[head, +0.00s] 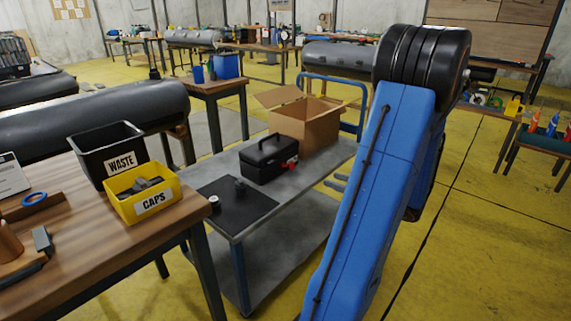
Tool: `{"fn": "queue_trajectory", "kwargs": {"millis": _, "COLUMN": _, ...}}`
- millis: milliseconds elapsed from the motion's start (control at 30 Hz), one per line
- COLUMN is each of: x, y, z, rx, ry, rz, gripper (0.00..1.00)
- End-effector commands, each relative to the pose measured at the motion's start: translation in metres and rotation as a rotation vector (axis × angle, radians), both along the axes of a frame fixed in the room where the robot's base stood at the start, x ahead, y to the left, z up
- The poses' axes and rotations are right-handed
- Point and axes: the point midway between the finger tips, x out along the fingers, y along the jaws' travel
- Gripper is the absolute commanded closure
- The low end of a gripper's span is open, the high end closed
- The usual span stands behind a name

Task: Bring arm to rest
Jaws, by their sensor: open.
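My blue arm (375,190) rises from the bottom centre to a large black joint at the top. It bends there, and a further blue link shows partly behind it on the right.
A grey cart (222,162) carries a black toolbox (268,161), an open cardboard box (305,123) and a dark mat (238,207). A wooden table (120,240) at left holds a black WASTE bin (103,149) and a yellow CAPS bin (143,193). Yellow floor is clear at right.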

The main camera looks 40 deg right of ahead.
Motion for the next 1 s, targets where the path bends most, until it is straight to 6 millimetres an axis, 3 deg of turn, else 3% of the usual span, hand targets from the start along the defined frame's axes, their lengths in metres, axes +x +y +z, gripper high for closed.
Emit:
{"fn": "queue_trajectory", "kwargs": {"millis": 233, "x": 0.001, "y": 0.001, "z": 0.0, "rx": 0.001, "ry": 0.002, "rz": 0.004, "gripper": 0.59}}
{"fn": "queue_trajectory", "kwargs": {"millis": 367, "x": 0.013, "y": 0.02, "z": 0.005, "rx": 0.028, "ry": 0.027, "rz": 0.054, "gripper": 0.59}}
{"fn": "queue_trajectory", "kwargs": {"millis": 467, "x": 0.031, "y": 0.052, "z": 0.011, "rx": 0.078, "ry": 0.079, "rz": 0.133, "gripper": 0.59}}
{"fn": "queue_trajectory", "kwargs": {"millis": 700, "x": 0.064, "y": 0.154, "z": 0.022, "rx": 0.213, "ry": 0.288, "rz": 0.342, "gripper": 0.59}}
{"fn": "queue_trajectory", "kwargs": {"millis": 1000, "x": 0.066, "y": 0.265, "z": 0.027, "rx": 0.292, "ry": 0.603, "rz": 0.495, "gripper": 0.59}}
